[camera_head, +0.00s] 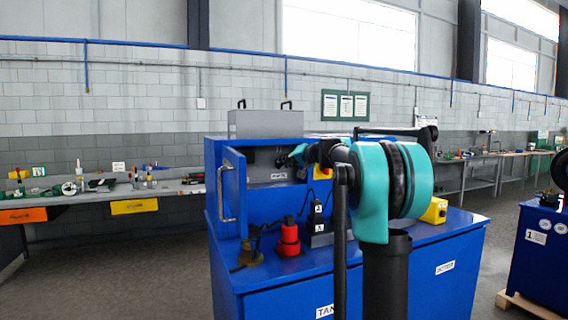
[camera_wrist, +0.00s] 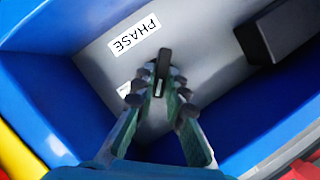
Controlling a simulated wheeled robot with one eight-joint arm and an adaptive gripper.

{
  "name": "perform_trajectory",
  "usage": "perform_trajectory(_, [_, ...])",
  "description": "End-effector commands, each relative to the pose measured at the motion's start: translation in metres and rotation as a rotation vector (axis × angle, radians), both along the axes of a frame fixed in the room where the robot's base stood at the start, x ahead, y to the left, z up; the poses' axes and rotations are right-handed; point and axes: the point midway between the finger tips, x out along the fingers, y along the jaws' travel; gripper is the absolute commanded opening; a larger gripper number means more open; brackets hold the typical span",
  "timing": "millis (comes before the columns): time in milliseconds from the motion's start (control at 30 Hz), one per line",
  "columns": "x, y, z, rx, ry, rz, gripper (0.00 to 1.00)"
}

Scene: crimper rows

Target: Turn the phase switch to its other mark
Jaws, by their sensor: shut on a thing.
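The phase switch (camera_wrist: 163,62) is a small dark handle on a grey plate (camera_wrist: 200,68) inside a blue recess. A white PHASE label (camera_wrist: 134,34) is beside it. A smaller label (camera_wrist: 123,88) is partly hidden by a finger. My gripper (camera_wrist: 157,84) is shut on the switch, with one finger on each side of the handle. In the head view my gripper (camera_head: 298,154) reaches into the open blue box (camera_head: 214,150); the switch cannot be made out there. The marks around the handle are not readable.
The open blue door (camera_head: 233,190) stands at the left of the box. A dark block (camera_wrist: 279,32) sticks out near the switch. A red knob (camera_head: 289,238), a brass-coloured valve (camera_head: 250,250) and a yellow box (camera_head: 434,211) stand on the blue cabinet top (camera_head: 320,262).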

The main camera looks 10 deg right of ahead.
Motion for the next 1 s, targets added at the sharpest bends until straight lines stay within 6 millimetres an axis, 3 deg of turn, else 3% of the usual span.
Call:
perform_trajectory(600, [0.0009, -0.0039, -0.0064, 0.537, 0.144, -0.001, 0.0])
perform_trajectory(1000, [0.0009, -0.0035, -0.0087, 0.733, 0.197, 0.0, 0.0])
